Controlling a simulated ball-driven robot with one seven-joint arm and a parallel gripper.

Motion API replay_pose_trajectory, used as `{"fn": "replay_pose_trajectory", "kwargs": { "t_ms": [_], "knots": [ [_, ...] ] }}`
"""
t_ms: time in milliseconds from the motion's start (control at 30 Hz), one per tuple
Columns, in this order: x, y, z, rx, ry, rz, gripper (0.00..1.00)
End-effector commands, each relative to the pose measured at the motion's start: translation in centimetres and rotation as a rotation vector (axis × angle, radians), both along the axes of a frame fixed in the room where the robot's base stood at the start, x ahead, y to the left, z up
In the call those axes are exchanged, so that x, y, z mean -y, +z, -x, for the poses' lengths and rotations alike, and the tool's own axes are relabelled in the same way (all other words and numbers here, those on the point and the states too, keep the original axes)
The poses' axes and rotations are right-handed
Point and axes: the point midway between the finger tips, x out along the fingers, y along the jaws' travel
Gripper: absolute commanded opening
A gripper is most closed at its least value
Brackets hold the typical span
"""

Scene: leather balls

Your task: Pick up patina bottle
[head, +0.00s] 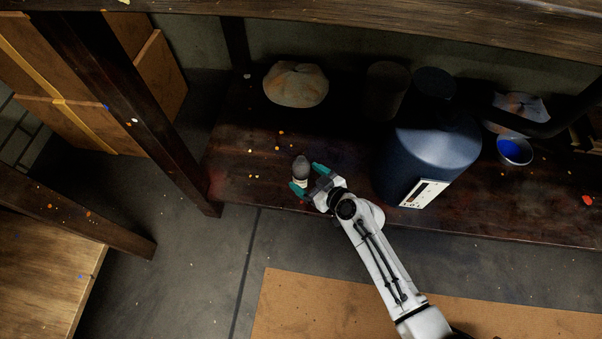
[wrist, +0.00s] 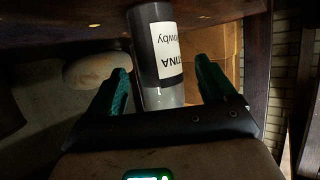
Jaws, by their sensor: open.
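In the wrist view the fingers (wrist: 166,85) flank the bottle, with a visible gap on the right and a narrower one on the left. Contact is not visible.
A large blue container (head: 425,158) stands right of my gripper. Behind are a pale rounded lump (head: 296,85) and a dark cylinder (head: 385,90). A dark post (head: 125,110) stands left; a shelf board overhangs above.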

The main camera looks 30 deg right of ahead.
Motion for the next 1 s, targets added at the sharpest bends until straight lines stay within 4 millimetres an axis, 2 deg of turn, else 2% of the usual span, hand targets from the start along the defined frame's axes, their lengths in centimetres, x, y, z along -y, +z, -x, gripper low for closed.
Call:
{"fn": "replay_pose_trajectory", "kwargs": {
  "t_ms": [33,200,500,1000],
  "knots": [
    [-0.2,-0.6,-0.9,0.002,0.0,-0.001,0.84],
    [-0.7,-1.3,-2.6,0.0,0.001,0.001,0.84],
    [-0.8,-1.4,-3.0,0.0,0.0,0.0,0.84],
    [-0.8,-1.4,-3.0,0.0,0.0,0.0,0.37]
  ]
}}
